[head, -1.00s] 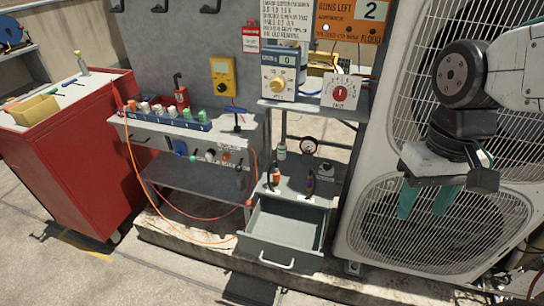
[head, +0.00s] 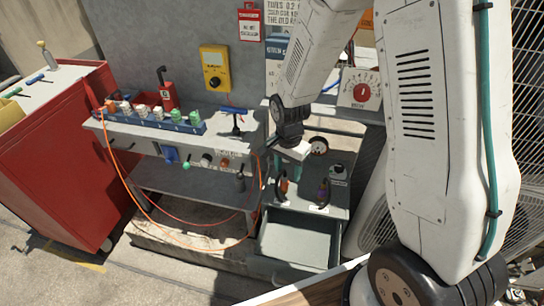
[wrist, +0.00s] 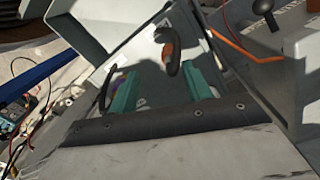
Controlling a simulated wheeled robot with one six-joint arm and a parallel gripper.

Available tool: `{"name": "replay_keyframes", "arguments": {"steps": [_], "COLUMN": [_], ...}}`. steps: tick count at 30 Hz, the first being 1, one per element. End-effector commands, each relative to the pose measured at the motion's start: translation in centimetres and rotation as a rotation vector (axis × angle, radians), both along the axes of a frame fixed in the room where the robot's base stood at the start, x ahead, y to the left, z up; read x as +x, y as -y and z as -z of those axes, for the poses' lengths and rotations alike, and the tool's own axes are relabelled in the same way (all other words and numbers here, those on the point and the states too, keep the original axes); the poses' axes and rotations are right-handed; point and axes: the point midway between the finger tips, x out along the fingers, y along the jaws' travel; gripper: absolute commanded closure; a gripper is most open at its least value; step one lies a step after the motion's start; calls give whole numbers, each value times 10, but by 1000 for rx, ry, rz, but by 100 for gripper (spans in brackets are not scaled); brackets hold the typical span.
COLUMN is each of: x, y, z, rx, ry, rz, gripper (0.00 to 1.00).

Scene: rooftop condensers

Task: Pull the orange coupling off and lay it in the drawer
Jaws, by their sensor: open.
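The orange coupling (head: 283,185), with a black hose loop, stands on the grey ledge above the drawer, beside a purple coupling (head: 323,191). The wrist view shows the orange coupling (wrist: 167,50) just beyond and between my fingertips, partly behind the black loop. The grey drawer (head: 295,243) below is pulled open and looks empty. My gripper (head: 297,172) is over the ledge by the orange coupling, its teal fingers small in the head view. In the wrist view my gripper (wrist: 159,69) is open, with nothing held between the fingers.
A blue rack of several fittings (head: 150,120) stands on the left shelf. An orange hose (head: 125,185) hangs in a loop from it to the ledge's left side. A gauge (head: 319,146) and a dial box (head: 360,92) sit behind. A red cabinet (head: 60,165) is at left.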

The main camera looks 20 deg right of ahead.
Motion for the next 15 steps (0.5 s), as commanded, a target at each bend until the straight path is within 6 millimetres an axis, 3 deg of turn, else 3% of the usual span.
{"name": "replay_keyframes", "arguments": {"steps": [8,15], "x": [11,10], "y": [8,11], "z": [4,37], "rx": [1,0], "ry": [53,49], "rz": [138,141], "gripper": [51,51]}}
